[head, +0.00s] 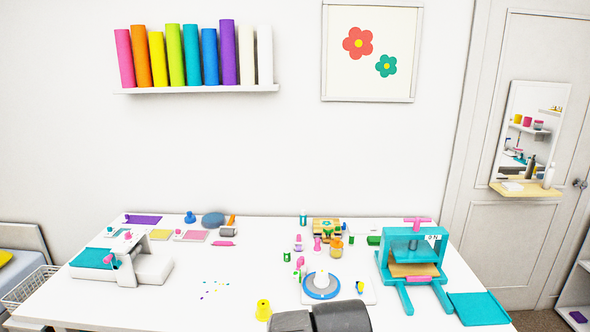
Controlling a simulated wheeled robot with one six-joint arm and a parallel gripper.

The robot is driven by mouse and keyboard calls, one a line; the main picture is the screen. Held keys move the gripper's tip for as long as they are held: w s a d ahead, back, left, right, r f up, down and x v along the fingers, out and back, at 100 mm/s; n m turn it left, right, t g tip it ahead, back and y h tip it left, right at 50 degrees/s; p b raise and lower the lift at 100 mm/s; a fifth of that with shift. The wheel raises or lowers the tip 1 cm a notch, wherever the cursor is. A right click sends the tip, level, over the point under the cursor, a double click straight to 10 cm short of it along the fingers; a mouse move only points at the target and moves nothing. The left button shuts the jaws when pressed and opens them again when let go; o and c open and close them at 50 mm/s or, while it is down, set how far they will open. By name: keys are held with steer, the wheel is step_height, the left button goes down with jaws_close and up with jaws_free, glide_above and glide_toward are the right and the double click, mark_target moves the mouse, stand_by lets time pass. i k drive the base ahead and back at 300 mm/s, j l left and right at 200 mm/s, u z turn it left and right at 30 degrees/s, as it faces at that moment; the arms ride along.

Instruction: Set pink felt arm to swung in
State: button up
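A white board (367,294) on the table carries a blue-rimmed round turntable (322,293) with a white cone-like piece on it. A small upright pink part (300,263) stands at the board's back left, beside the turntable; it may be the pink felt arm. It is too small to tell its swing position. My gripper is not in view; only dark grey parts of my own arm show at the bottom centre, and they hide the table there.
A teal press (384,268) with a teal tray (479,308) stands right. A white machine (153,270) with a teal sheet stands left. A yellow cup (263,310) is near the front. Several small items line the back; the centre-left table is mostly clear.

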mark_target(296, 274)
steer(key=i+l+u, duration=0.1)
steer(key=i+u, duration=0.4)
steer(key=i, duration=0.55)
